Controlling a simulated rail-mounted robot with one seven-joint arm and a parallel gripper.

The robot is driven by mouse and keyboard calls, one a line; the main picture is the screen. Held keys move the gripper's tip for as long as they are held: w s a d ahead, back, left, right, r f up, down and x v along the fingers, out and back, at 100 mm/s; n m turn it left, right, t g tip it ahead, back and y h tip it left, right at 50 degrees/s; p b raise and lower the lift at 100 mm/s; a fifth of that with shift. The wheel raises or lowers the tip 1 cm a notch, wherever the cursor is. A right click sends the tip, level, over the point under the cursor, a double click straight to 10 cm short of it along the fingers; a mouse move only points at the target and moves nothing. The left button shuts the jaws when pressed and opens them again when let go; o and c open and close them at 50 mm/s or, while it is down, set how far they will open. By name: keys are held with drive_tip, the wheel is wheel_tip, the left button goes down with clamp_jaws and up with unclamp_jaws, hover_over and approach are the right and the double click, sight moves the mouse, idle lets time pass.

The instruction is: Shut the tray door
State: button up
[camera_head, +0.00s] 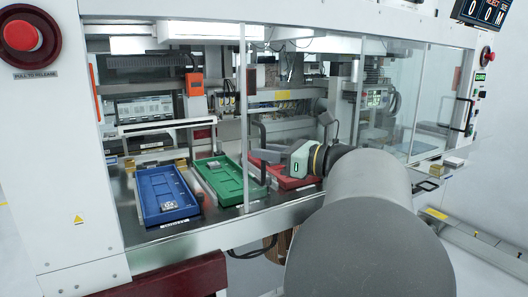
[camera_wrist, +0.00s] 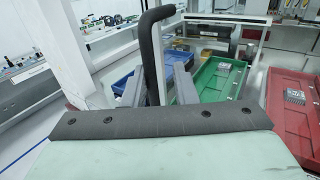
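The tray door is a clear panel (camera_head: 243,110) with a pale vertical edge in the head view. The front opening to its left, over the blue and green trays, is uncovered. A black bar handle (camera_head: 262,135) stands near that edge, and it also shows in the wrist view (camera_wrist: 152,60), upright with its top bent right. My gripper (camera_head: 255,168) is at the handle's lower part. In the wrist view my two grey fingers (camera_wrist: 160,88) are apart, one on each side of the handle, with visible gaps. The lower end of the handle is hidden behind my gripper body.
Inside are a blue tray (camera_head: 147,183), a green tray (camera_head: 218,167) and a red tray (camera_head: 290,184), with small parts in some. A white machine post (camera_head: 70,150) borders the opening on the left. A red emergency button (camera_head: 22,36) is at the upper left.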

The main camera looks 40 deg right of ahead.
drive_tip(key=shift+v, duration=0.75)
drive_tip(key=shift+s+a, duration=0.1)
drive_tip(key=shift+a, duration=0.05)
drive_tip(key=shift+r, duration=0.1)
